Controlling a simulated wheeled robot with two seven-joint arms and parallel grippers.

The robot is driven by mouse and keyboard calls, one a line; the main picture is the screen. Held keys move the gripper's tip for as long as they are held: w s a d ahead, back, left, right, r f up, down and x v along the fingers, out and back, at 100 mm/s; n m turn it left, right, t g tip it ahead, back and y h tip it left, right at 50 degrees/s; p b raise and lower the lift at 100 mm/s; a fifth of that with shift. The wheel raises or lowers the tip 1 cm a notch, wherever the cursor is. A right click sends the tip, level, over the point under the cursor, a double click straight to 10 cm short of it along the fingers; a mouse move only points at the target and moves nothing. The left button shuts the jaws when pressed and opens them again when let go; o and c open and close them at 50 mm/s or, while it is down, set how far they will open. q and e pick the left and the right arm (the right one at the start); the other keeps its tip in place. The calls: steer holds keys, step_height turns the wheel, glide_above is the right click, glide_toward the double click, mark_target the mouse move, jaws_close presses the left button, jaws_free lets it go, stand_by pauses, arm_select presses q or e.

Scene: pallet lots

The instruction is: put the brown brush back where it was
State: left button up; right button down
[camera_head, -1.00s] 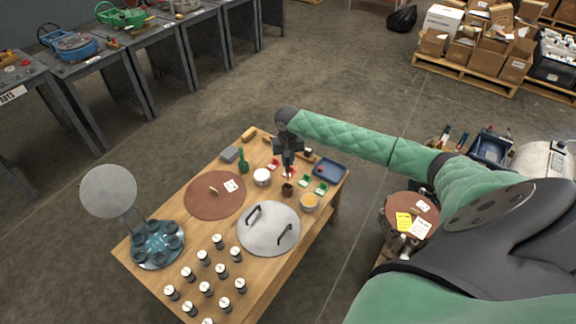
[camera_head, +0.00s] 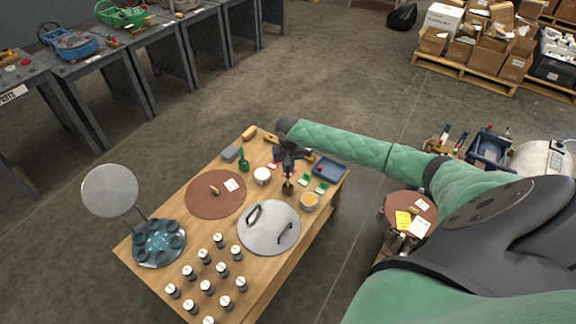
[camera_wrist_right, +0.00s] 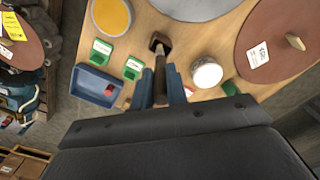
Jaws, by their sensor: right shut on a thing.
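My right gripper (camera_head: 288,174) is over the far right part of the wooden table, pointing down. In the right wrist view its blue fingers (camera_wrist_right: 161,88) are shut on the handle of the brown brush (camera_wrist_right: 159,66). A dark brown, squarish piece (camera_wrist_right: 160,41) is at the handle's far end. In the head view this brown piece (camera_head: 288,189) shows just below the fingers, at or close to the tabletop. I cannot tell whether it is the brush's head or a small holder around it. My left gripper is not in view.
Close by are a white tub (camera_head: 262,176), a yellow-topped tub (camera_head: 309,202), green card holders (camera_head: 305,180) and a blue tray (camera_head: 330,169). A round metal lid (camera_head: 268,228) lies nearer, a brown disc (camera_head: 215,194) to the left. Several small jars stand at the front.

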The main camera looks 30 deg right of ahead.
steer(key=shift+f, duration=0.15)
steer(key=c, duration=1.4)
jaws_free()
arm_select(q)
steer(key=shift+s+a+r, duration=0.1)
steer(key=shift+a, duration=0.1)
arm_select(e)
steer(key=shift+r, duration=0.25)
steer(key=shift+r+b, duration=0.3)
steer(key=shift+b, duration=0.25)
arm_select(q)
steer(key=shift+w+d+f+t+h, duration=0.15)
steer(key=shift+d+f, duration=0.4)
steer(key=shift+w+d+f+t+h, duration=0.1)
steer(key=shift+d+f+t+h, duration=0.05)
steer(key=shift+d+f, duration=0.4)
arm_select(e)
step_height(320, 180, up, 12)
steer(key=shift+r, duration=0.1)
